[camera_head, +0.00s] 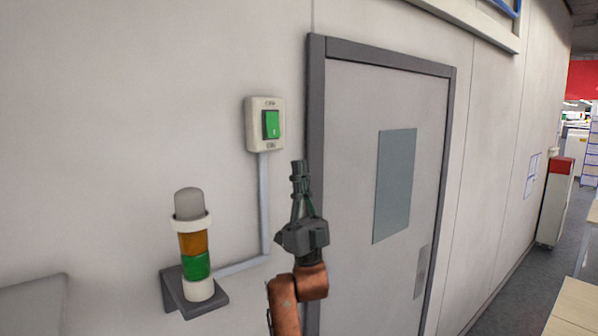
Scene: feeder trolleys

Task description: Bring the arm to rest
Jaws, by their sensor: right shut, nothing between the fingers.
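My right gripper (299,170) points upward in front of the left edge of a grey door. Its fingers are together with nothing between them. The orange arm links come up from the bottom of the view. Left of and a little above the fingertips, a white wall switch box (251,127) with a green rocker (271,124) is on the wall. A visible gap separates the fingertips from the switch in the picture. My left gripper is not in view.
A signal tower (195,243) with grey, orange and green segments stands on a dark wall bracket (174,287). A conduit (264,200) runs down from the switch. The door (345,130) is closed. A red-topped cabinet (553,205) and tables (578,300) stand at right.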

